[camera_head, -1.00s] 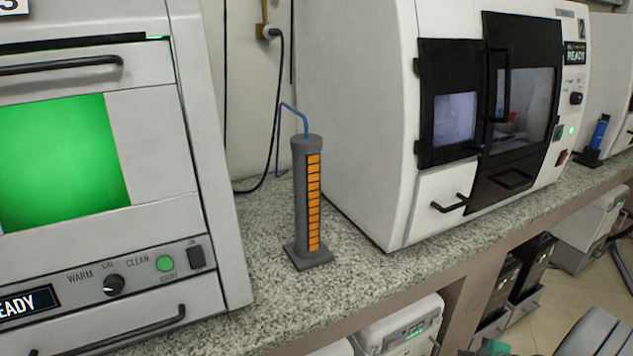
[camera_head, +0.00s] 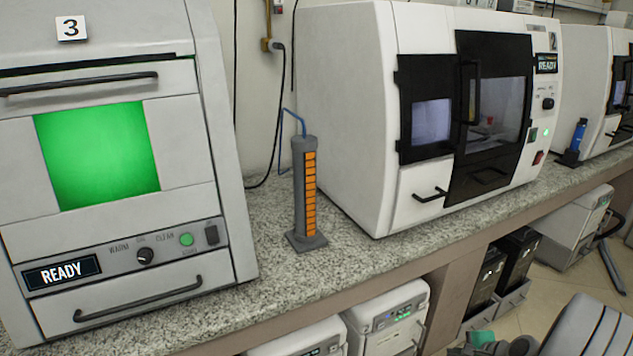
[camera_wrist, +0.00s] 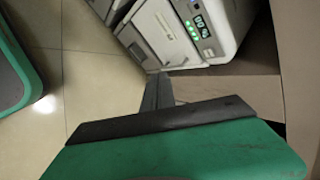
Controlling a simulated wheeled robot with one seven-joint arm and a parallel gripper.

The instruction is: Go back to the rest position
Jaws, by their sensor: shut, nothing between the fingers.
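My gripper (camera_wrist: 158,88) shows in the wrist view as dark, narrow fingers beyond a dark bar and a green housing. The fingers are shut with nothing between them. They point down past a white unit (camera_wrist: 190,30) with green indicator lights, over the pale tiled floor. I see no contact, though the gap to the unit is hard to judge. In the head view, part of my dark grey arm and a green piece show at the lower right; the fingertips cannot be made out there.
A granite counter (camera_head: 270,285) holds machine 3 (camera_head: 20,235), a grey column with orange segments (camera_head: 297,195) and a white machine with black doors (camera_head: 345,120). White units (camera_head: 385,315) and black boxes (camera_head: 520,255) stand beneath. Open floor (camera_head: 565,285) lies at right.

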